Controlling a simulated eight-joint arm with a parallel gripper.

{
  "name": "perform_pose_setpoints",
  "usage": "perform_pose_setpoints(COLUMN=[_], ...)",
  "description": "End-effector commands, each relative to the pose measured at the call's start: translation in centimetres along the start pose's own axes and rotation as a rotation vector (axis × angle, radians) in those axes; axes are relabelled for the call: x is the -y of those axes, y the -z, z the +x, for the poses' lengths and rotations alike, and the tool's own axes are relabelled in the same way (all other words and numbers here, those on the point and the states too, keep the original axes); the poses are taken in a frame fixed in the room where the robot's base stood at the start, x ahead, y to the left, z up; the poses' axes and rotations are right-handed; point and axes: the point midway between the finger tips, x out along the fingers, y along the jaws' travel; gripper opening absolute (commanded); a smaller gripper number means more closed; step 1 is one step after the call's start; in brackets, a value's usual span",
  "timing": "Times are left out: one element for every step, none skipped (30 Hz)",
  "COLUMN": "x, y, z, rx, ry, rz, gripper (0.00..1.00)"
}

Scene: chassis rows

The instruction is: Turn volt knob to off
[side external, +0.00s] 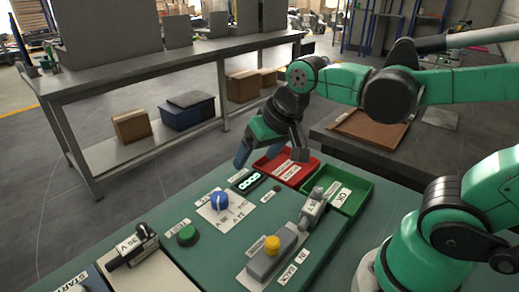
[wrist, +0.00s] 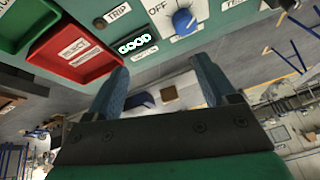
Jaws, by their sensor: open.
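The blue volt knob (side external: 219,201) sits on a white label plate (side external: 236,214) on the green panel. It also shows at the top of the wrist view (wrist: 184,22), with a pale pointer mark and the word OFF (wrist: 157,6) beside it. The exact position that its pointer marks is too small to tell. My gripper (side external: 243,154) is above the far edge of the panel, behind the knob in the side view. In the wrist view its two blue fingers (wrist: 161,85) are wide apart with nothing between them. The knob is beyond the fingers, not touched.
A lit GOOD display (side external: 249,181), a red tray (side external: 285,167) and a green tray (side external: 345,190) are near the knob. A green button (side external: 187,235) and a grey block with a yellow button (side external: 272,246) stand nearer the camera. A workbench (side external: 160,72) is behind.

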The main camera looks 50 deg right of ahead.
Motion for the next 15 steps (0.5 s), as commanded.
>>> perform_pose_setpoints(x=[0.7,1.0,1.5,1.9,2.2,2.6,3.0,3.3,3.7,3.9,4.1,4.4,4.6,4.7,4.9], y=[0.8,1.1,1.5,1.8,2.0,2.3,2.5,2.6,2.8,2.8,2.9,2.9,2.9,2.9,2.9], z=[0.4,0.7,1.1,1.5,1.9,2.5,3.0,3.5,4.1,4.5,5.0,5.5,5.8,6.1,6.4], rx=[0.047,0.078,0.117,0.146,0.174,0.207,0.231,0.253,0.278,0.294,0.309,0.325,0.334,0.343,0.35], ry=[-0.011,-0.021,-0.039,-0.054,-0.072,-0.097,-0.118,-0.139,-0.167,-0.188,-0.209,-0.234,-0.25,-0.265,-0.281], rz=[0.076,0.131,0.205,0.259,0.313,0.382,0.432,0.48,0.539,0.58,0.616,0.66,0.687,0.712,0.739], gripper=[0.78,0.78,0.78,0.78,0.78,0.78,0.78,0.78,0.78,0.78,0.78,0.78,0.78,0.78,0.78])
